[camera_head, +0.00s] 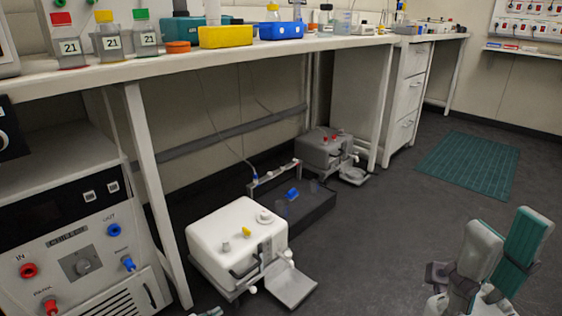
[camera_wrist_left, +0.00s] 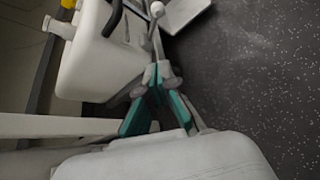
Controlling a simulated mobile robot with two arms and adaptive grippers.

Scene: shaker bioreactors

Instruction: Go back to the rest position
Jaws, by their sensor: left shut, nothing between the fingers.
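My left gripper (camera_wrist_left: 157,75) is low over the dark floor in the left wrist view. Its green-padded fingers come together at the tips, shut with nothing between them. The white pump-like box (camera_wrist_left: 100,50) is just beyond it at the upper left; I cannot tell whether they touch. In the head view only a small grey piece at the bottom edge may be this gripper. My right gripper (camera_head: 508,222) is at the lower right of the head view, fingers pointing up and apart, open and empty above bare floor.
The white box (camera_head: 222,235), a dark tray (camera_head: 305,208) and a grey device (camera_head: 325,150) stand on the floor under the bench (camera_head: 200,60). A control unit (camera_head: 70,240) stands at the left. A green mat (camera_head: 468,165) lies at the right. The middle floor is clear.

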